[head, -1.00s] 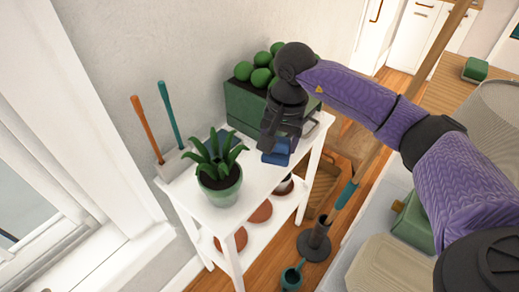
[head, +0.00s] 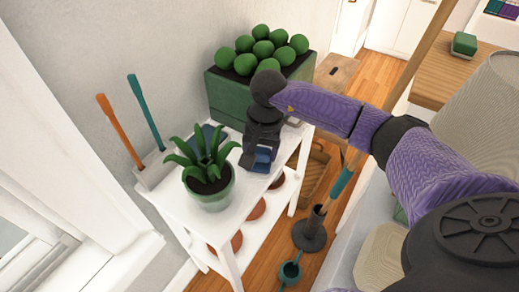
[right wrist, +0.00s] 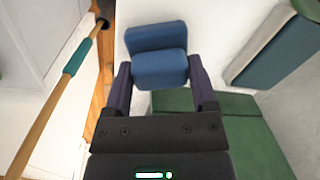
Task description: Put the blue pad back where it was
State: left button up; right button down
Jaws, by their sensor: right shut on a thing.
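The blue pad (head: 262,160) is in my right gripper (head: 258,156), at the right side of the white table's top (head: 240,190). In the right wrist view the blue pad (right wrist: 158,65) sits between the two fingers of the right gripper (right wrist: 162,88), which are shut on its sides. It has a stepped shape, with an upper and a lower part. I cannot tell whether it touches the tabletop or hangs just above it. My left gripper is not in view.
A potted plant (head: 210,188) stands left of the pad. A green planter (head: 225,98) with green balls stands behind. A blue-grey item (head: 213,133) is partly hidden behind the plant. Orange- and teal-handled tools (head: 150,165) stand at the table's left. Floor lies beyond its right edge.

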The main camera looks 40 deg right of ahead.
aim_at(265, 151)
jog(key=shift+c, duration=1.1)
grip_release()
jog(key=shift+o, duration=1.1)
jog(key=shift+r, duration=0.2)
pick_arm(q)
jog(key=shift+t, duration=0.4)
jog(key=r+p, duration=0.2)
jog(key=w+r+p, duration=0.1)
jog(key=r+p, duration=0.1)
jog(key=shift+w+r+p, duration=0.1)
jog(key=shift+p, duration=0.2)
pick_arm(e)
notch_tip(265, 151, up, 12)
jog(key=shift+s+d+f, duration=0.15)
jog(key=shift+s+d, duration=0.2)
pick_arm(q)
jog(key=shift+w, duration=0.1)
